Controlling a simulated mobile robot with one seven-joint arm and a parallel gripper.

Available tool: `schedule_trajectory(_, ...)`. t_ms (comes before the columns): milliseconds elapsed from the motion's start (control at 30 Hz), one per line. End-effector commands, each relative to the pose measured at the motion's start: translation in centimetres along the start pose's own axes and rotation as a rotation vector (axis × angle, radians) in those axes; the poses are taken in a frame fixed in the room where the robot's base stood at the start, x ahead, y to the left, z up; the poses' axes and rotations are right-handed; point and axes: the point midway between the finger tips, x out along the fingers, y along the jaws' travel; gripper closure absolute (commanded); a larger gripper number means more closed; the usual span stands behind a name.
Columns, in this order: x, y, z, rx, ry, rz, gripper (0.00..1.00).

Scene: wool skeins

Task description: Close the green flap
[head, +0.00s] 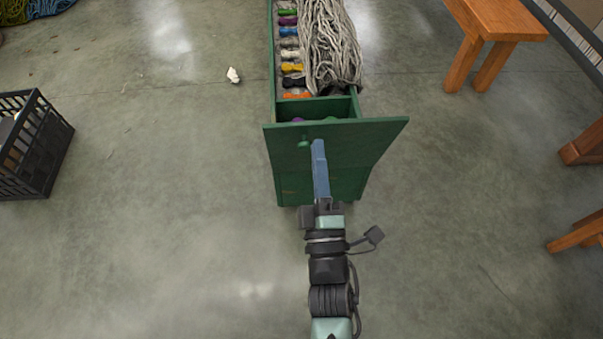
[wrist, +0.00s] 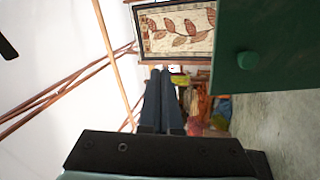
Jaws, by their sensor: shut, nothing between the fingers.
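The green flap (head: 355,142) is a flat panel at the near end of a long green chest (head: 320,188). It stands tilted out over the chest's near face, and a gap behind it shows an open green compartment (head: 322,107). A round green knob (head: 303,143) sits on its left part. In the wrist view the flap (wrist: 285,55) fills the upper right, with its knob (wrist: 247,60). My gripper (head: 318,146) is shut and empty, its blue fingers over the flap just right of the knob in the head view. The fingers (wrist: 161,72) appear left of the flap's edge in the wrist view; contact cannot be told.
Grey wool (head: 332,45) and several coloured skeins (head: 289,32) lie on top of the chest. A black crate (head: 38,150) stands at left, a wooden bench (head: 500,25) at upper right. A white scrap (head: 233,75) lies on the floor. The floor beside the chest is mostly clear.

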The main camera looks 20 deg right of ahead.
Motion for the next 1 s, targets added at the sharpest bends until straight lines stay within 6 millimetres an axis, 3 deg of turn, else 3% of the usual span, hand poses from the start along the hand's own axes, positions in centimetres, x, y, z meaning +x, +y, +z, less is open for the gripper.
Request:
schedule_trajectory(33,-2.8,-4.5,1.1,-0.043,-0.008,-0.029,1.0)
schedule_trajectory(100,-5.4,-7.6,1.8,-0.101,-0.009,-0.056,1.0)
schedule_trajectory(200,-8.2,-10.7,2.2,-0.16,-0.006,-0.083,1.0)
schedule_trajectory(367,-10.1,-12.4,2.4,-0.201,-0.001,-0.1,1.0)
schedule_trajectory(567,-8.2,-12.6,2.4,-0.206,0.001,-0.097,1.0)
schedule_trajectory(1000,0.8,-13.6,2.5,-0.204,0.0,-0.098,1.0)
